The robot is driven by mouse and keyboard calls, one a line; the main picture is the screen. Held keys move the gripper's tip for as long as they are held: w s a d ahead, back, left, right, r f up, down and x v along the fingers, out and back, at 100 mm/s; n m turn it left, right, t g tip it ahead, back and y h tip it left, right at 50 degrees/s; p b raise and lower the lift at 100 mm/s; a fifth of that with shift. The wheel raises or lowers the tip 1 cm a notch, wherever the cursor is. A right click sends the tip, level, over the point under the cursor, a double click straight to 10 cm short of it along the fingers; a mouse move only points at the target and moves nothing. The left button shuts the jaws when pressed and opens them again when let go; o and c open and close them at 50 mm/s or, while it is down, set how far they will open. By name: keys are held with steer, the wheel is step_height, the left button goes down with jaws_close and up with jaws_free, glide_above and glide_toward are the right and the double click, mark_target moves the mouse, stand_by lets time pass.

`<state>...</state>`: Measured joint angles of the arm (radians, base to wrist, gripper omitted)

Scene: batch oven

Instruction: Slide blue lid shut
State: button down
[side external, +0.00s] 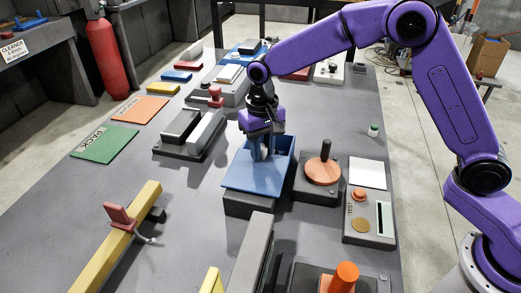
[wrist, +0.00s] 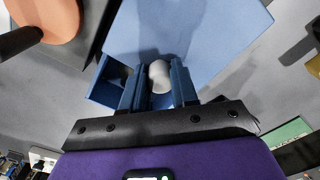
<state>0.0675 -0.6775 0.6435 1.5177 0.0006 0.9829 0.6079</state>
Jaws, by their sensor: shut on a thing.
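The blue lid (side external: 252,178) is a flat panel that lies on a blue box (side external: 287,152) in the middle of the table. The lid sits toward the near side, over a dark grey base (side external: 250,205). Part of the open box shows at its far end. My gripper (side external: 262,155) points down at the lid's far part. In the wrist view my gripper (wrist: 157,88) is shut on a pale rounded knob (wrist: 159,74) on the lid (wrist: 215,35). An open part of the box (wrist: 106,88) shows left of the fingers. The fingers hide some of the box.
Right of the box stand an orange disc with a black handle (side external: 323,170) and a grey panel with a slot (side external: 370,217). A grey block device (side external: 188,135) is on the left. A dark grey bar (side external: 252,252) and yellow rail (side external: 118,240) are nearer the camera.

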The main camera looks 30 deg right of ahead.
steer(key=w+d, duration=0.7)
steer(key=shift+w+d, duration=0.35)
steer(key=shift+w, duration=0.05)
steer(key=c, duration=0.9)
jaws_free()
steer(key=shift+d, duration=0.1)
steer(key=shift+o, duration=0.2)
steer(key=shift+r, duration=0.1)
step_height(320, 180, up, 17)
steer(key=shift+r, duration=0.15)
